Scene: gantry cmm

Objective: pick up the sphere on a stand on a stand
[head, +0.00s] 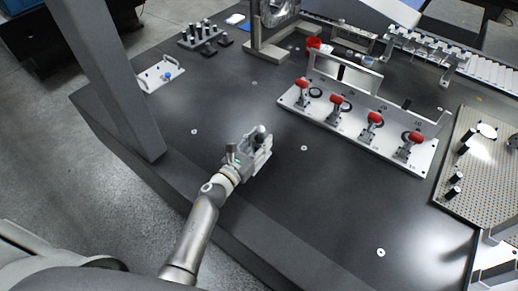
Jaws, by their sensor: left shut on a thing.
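My left gripper (257,148) is over the dark table, left of the middle of the head view. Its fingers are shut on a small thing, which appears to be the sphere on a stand. The fingers hide most of it. My right gripper is not in view.
A white fixture plate (352,133) with several red-handled clamps stands right of the gripper. A grey column (112,75) rises at the left. A perforated plate (490,170) lies at the right. A white tray (159,76) is further back. The dark table (320,205) is clear in front.

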